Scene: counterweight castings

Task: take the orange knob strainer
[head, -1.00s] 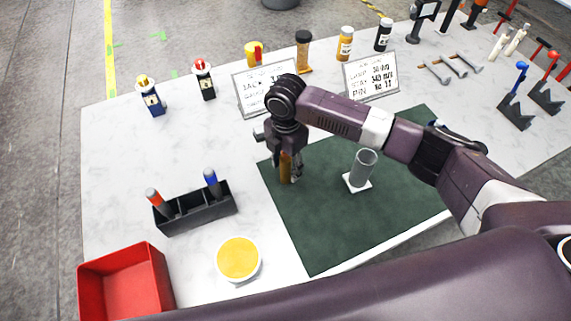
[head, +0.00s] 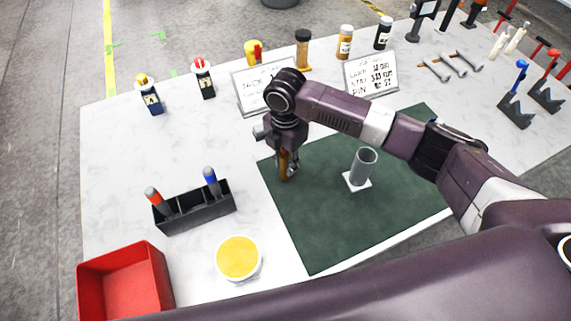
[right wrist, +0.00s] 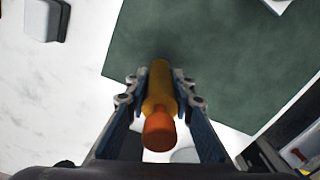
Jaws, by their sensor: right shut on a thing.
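The orange knob strainer (right wrist: 158,95) has an amber body and an orange-red knob at its near end in the right wrist view. My right gripper (right wrist: 160,100) is shut on its body, with one finger on each side. In the head view the gripper (head: 287,165) points down over the left part of the green mat, and the strainer's amber body (head: 284,166) shows between the fingers, roughly upright. I cannot tell whether its lower end touches the mat. My left gripper is not in view.
A grey cup on a white base (head: 362,170) stands right of the gripper on the green mat (head: 330,235). A black rack (head: 196,210) holds a red-knobbed and a blue-knobbed piece. A red bin (head: 125,285) and a yellow-topped round dish (head: 238,258) are in front. Signs (head: 370,75) stand behind.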

